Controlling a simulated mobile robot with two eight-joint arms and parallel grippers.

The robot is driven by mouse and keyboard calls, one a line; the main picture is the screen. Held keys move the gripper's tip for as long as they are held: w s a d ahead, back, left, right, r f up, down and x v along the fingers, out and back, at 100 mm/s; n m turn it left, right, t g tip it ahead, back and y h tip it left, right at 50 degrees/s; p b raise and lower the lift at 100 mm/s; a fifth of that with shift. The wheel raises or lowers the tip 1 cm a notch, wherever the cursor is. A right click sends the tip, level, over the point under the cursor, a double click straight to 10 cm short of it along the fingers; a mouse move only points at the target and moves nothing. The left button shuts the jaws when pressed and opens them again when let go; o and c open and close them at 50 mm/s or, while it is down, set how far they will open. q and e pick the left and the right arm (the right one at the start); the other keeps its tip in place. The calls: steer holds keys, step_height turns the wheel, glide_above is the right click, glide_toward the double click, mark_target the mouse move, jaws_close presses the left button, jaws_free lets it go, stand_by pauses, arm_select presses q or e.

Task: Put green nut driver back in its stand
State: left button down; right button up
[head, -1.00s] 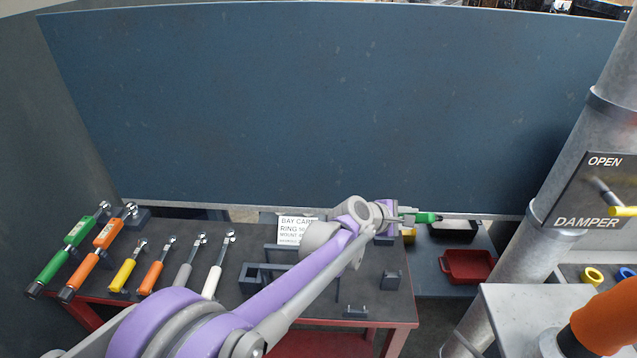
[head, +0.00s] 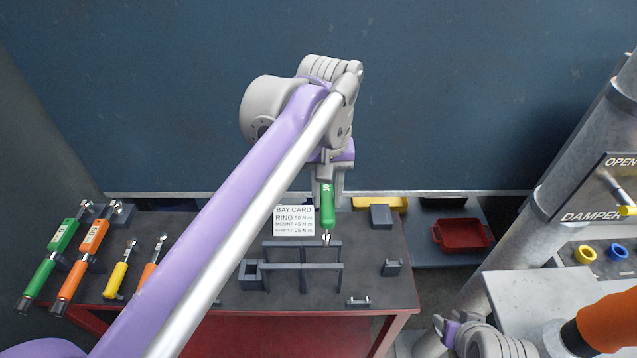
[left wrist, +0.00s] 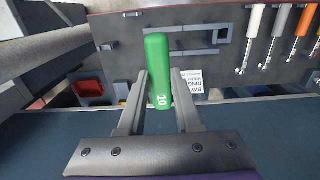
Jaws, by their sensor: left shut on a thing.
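My left gripper (head: 327,178) is shut on the green nut driver (head: 327,207), above the back edge of the workbench. In the head view its green handle hangs below the fingers, and a short metal end shows beneath it. In the left wrist view the green handle (left wrist: 158,65), marked 10, lies between the two fingers (left wrist: 159,98); its shaft is hidden there. Dark open frames (head: 302,254) and small dark blocks stand on the bench; I cannot tell which is the driver's stand. Part of my right wrist (head: 452,332) shows at the bottom right; its jaw state is unclear.
A bay card (head: 294,220) stands beside the driver. Green, orange and yellow tools lie at the left of the bench. A blue wall (head: 450,100) rises behind; a pipe stands right.

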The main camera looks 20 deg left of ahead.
arm_select(q)
steer(key=shift+s+a+r, duration=0.25)
steer(key=shift+a, duration=0.05)
steer(key=shift+f, duration=0.15)
steer(key=shift+s+f+b, duration=0.15)
steer(key=shift+f+b, duration=0.5)
steer(key=shift+f, duration=0.75)
step_height(320, 180, down, 12)
steer(key=b, duration=0.6)
arm_select(e)
steer(key=s+f+g, duration=0.1)
steer(key=s+f, duration=0.3)
steer(key=f, duration=0.6)
steer(key=shift+s+f, duration=0.15)
steer(key=shift+s, duration=0.1)
arm_select(q)
steer(key=shift+f, duration=0.6)
arm_select(e)
steer(key=shift+f, duration=0.3)
arm_select(q)
steer(key=shift+c, duration=0.8)
jaws_free()
